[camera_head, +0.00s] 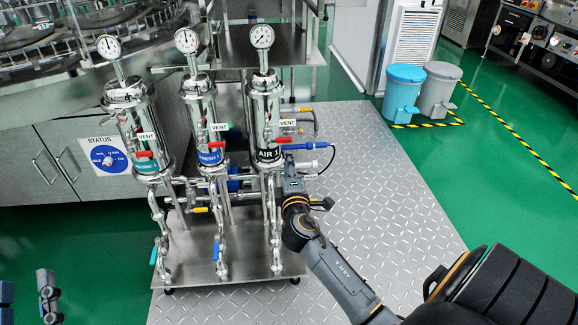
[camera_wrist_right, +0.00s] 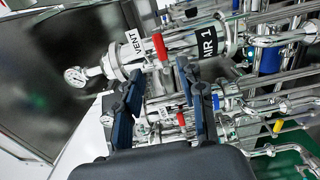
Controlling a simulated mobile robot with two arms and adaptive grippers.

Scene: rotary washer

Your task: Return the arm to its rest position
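My right arm (camera_head: 340,280) reaches in from the lower right in the head view. My right gripper (camera_head: 293,182) is beside the AIR 1 filter housing (camera_head: 266,120), at its lower right. In the right wrist view my gripper (camera_wrist_right: 155,78) has two dark blue fingers spread apart with nothing held between them. The red vent handle (camera_wrist_right: 159,46) of the AIR 1 housing lies just beyond the fingertips; I cannot tell whether they touch. My left gripper (camera_head: 27,298) shows only as two separated fingers at the lower left corner, with nothing visible between them.
Two more steel housings (camera_head: 203,110) with gauges, pipes and valve handles stand left of AIR 1. The diamond-plate floor (camera_head: 390,200) at right is clear. Bins (camera_head: 402,92) stand farther back.

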